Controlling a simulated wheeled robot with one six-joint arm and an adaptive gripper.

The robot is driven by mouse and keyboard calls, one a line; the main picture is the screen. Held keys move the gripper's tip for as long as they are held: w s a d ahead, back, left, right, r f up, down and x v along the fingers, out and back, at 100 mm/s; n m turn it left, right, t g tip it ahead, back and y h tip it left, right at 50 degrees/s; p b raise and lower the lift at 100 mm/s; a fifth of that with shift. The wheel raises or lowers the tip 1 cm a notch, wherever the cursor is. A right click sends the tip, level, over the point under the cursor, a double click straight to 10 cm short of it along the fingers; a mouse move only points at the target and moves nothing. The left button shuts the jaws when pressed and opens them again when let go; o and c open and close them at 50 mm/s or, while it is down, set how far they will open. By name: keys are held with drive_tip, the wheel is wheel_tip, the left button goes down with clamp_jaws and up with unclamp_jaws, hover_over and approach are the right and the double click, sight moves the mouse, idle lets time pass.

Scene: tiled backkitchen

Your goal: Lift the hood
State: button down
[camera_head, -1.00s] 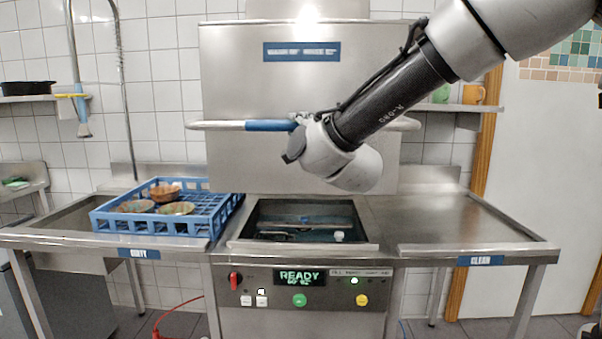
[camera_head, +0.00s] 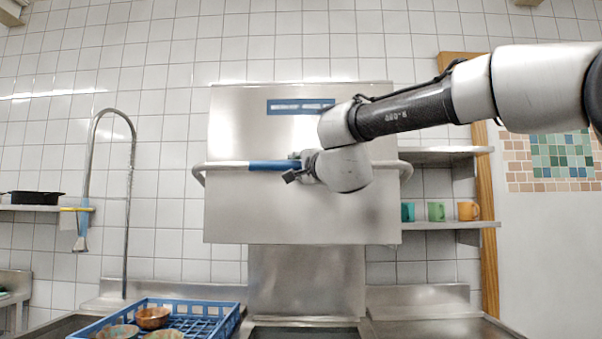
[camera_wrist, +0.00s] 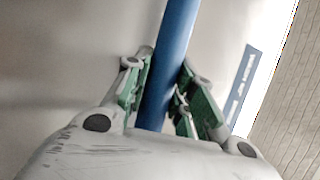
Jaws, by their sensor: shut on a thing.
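The steel hood (camera_head: 240,215) of the dishwasher hangs raised in the head view, with a gap between its lower edge and the machine's opening. A long bar handle (camera_head: 222,166) with a blue sleeve (camera_head: 270,166) runs across its front. My gripper (camera_head: 293,167) is at the right part of the blue sleeve, partly hidden by my wrist. In the wrist view the green-padded fingers of my gripper (camera_wrist: 157,98) stand on both sides of the blue sleeve (camera_wrist: 172,50), shut on it. A blue label (camera_wrist: 242,88) on the hood shows beside them.
A blue rack (camera_head: 232,318) with several bowls stands at lower left. A tall tap hose (camera_head: 131,200) rises behind it. A shelf (camera_head: 440,224) with a teal, a green and an orange mug is at right. The steel back panel (camera_head: 305,280) shows below the hood.

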drive_tip(key=shift+d+r, duration=0.2)
drive_tip(key=shift+r, duration=0.6)
drive_tip(key=c, duration=1.2)
unclamp_jaws()
drive_tip(key=shift+f, duration=0.1)
drive_tip(key=shift+a+f, duration=0.1)
drive_tip(key=shift+f, duration=0.1)
drive_tip(key=v, duration=1.2)
drive_tip(key=shift+s, duration=0.1)
drive_tip(key=shift+a+f, duration=0.1)
